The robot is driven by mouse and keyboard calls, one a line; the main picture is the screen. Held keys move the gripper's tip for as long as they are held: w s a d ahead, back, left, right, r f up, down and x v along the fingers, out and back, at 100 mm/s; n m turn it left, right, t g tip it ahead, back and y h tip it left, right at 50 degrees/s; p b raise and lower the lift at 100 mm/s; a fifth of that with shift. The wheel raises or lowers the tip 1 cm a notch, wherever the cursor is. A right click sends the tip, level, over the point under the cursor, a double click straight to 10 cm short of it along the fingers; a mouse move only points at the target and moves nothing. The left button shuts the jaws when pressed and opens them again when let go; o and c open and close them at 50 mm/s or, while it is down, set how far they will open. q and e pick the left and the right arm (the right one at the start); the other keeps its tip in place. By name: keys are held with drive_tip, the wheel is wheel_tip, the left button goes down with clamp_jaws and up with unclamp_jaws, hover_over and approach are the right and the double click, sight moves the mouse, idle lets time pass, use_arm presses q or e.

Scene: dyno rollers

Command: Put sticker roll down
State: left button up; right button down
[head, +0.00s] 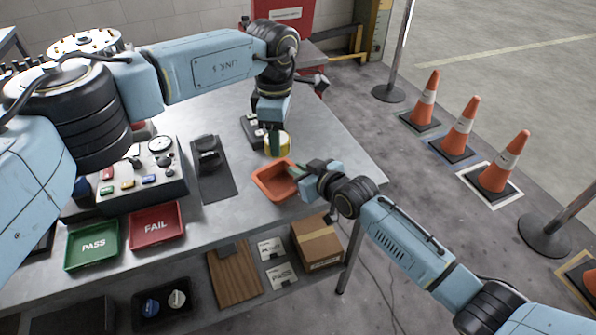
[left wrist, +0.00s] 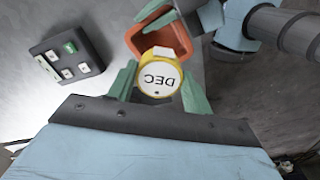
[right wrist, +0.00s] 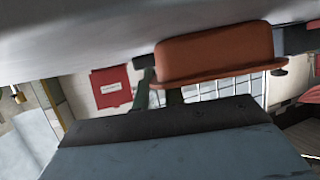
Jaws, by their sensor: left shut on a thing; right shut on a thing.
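The sticker roll (head: 278,145) is a yellow-rimmed roll with a white face. In the left wrist view the roll (left wrist: 160,76) shows "DEC" upside down between the green fingers. My left gripper (head: 275,140) is shut on it, above the table beside the orange tray. My right gripper (head: 298,172) is shut on the orange tray (head: 266,186) at its right side. In the right wrist view the tray (right wrist: 215,50) shows from the side, close above the fingers. The inside of the tray looks empty in the left wrist view.
A small button box (left wrist: 70,55) stands beside the roll. A dark stand (head: 212,165), a test console (head: 145,185), a green PASS tray (head: 92,262) and a red FAIL tray (head: 157,240) are on the left. The table (head: 330,130) is clear at its right part.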

use_arm(q)
drive_tip(key=n, duration=0.4)
drive_tip(key=shift+f, duration=0.1)
drive_tip(key=n, duration=0.4)
drive_tip(key=shift+f, duration=0.1)
drive_tip(key=n, duration=0.3)
drive_tip(key=shift+a+f+n, duration=0.1)
drive_tip(key=shift+n, duration=0.2)
drive_tip(key=n, duration=0.5)
drive_tip(key=shift+f, duration=0.15)
drive_tip(key=n, duration=0.6)
drive_tip(key=shift+f, duration=0.15)
drive_tip(key=n, duration=0.3)
drive_tip(key=shift+a+f+n, duration=0.1)
drive_tip(key=shift+n, duration=0.2)
drive_tip(key=n, duration=0.3)
drive_tip(key=shift+f+n, duration=0.1)
drive_tip(key=shift+n, duration=0.3)
drive_tip(key=n, duration=0.4)
drive_tip(key=shift+w+f+n, duration=0.1)
drive_tip(key=shift+n, duration=0.3)
drive_tip(key=shift+f, duration=0.1)
approach(279, 186)
drive_tip(key=shift+n, duration=0.3)
wheel_tip(279, 186, down, 5)
drive_tip(key=shift+f, duration=0.1)
